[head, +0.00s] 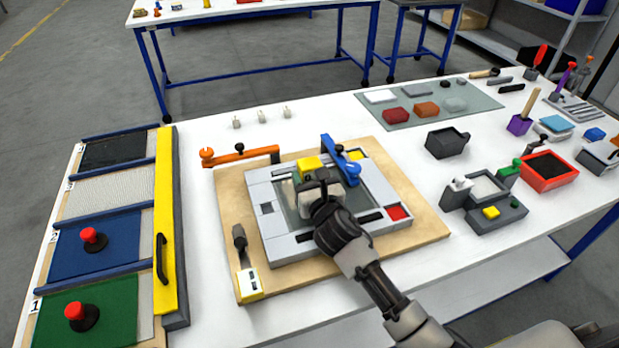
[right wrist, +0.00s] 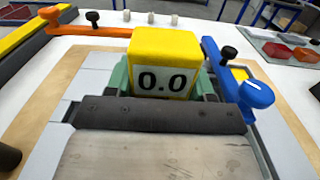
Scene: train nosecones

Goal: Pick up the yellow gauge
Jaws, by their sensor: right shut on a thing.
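The yellow gauge (right wrist: 164,50) is a yellow block with a dark-framed white face reading "0.0", seen large in the right wrist view. In the head view its yellow top (head: 309,165) shows just beyond my right gripper (head: 317,181). My right gripper is shut on the gauge, with greenish finger parts on both sides of it in the wrist view. The gauge is over the grey frame (head: 283,245) on the wooden board; whether it touches the surface below is hidden by the gripper. My left gripper is not in view.
An orange clamp (head: 241,155) and a blue clamp (head: 341,163) stand close to the gauge on either side. A yellow-and-white block (head: 249,284) lies at the board's front left. A dark grey bin (head: 446,142) stands to the right.

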